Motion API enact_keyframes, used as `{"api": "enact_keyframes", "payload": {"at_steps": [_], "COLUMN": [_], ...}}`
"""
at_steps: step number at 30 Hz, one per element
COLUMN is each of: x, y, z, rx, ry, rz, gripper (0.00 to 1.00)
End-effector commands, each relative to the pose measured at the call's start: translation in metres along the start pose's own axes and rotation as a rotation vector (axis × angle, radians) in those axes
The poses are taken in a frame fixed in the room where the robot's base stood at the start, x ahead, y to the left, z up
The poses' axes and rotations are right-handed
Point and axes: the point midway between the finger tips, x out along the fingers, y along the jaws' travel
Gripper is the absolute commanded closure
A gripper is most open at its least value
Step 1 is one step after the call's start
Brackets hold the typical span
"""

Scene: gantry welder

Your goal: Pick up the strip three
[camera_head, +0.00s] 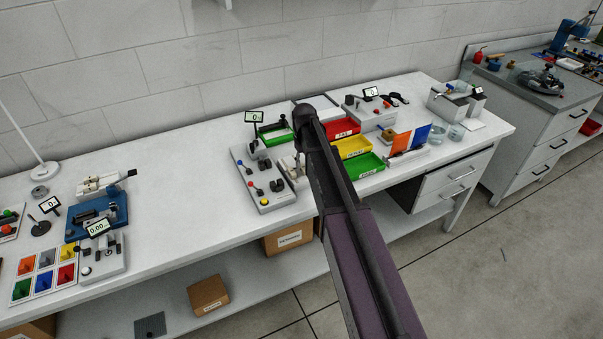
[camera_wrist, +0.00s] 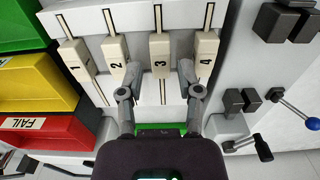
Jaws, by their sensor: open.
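In the wrist view, strip three (camera_wrist: 161,52) is a cream tab marked "3", with a thin line running above and below it on a light grey panel (camera_wrist: 138,20). Similar strips stand in the same row: one (camera_wrist: 77,59), two (camera_wrist: 116,56) and four (camera_wrist: 205,50). My gripper (camera_wrist: 159,70) is open, with one finger tip left of strip three and the other right of it, towards strip four. I cannot tell how far above the panel the tips are. In the head view my arm hides the gripper and most of that area.
Left of the panel in the wrist view are green (camera_wrist: 20,25), yellow (camera_wrist: 24,83) and red "FAIL" (camera_wrist: 40,130) bins. Dark blocks and levers of a grey fixture (camera_head: 264,180) stand close on the right. The white bench (camera_head: 190,190) has clear room left of the fixture.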

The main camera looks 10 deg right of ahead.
Motion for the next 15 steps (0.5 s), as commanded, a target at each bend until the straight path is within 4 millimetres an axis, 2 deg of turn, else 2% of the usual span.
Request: {"api": "enact_keyframes", "payload": {"at_steps": [1,6,15], "x": [0.008,0.021,0.034], "y": [0.000,-0.001,-0.001], "z": [-0.001,-0.001,-0.001], "rx": [0.000,0.000,0.000], "ry": [0.000,0.000,0.000], "rz": [0.000,0.000,0.000], "gripper": [0.54,0.54,0.54]}}
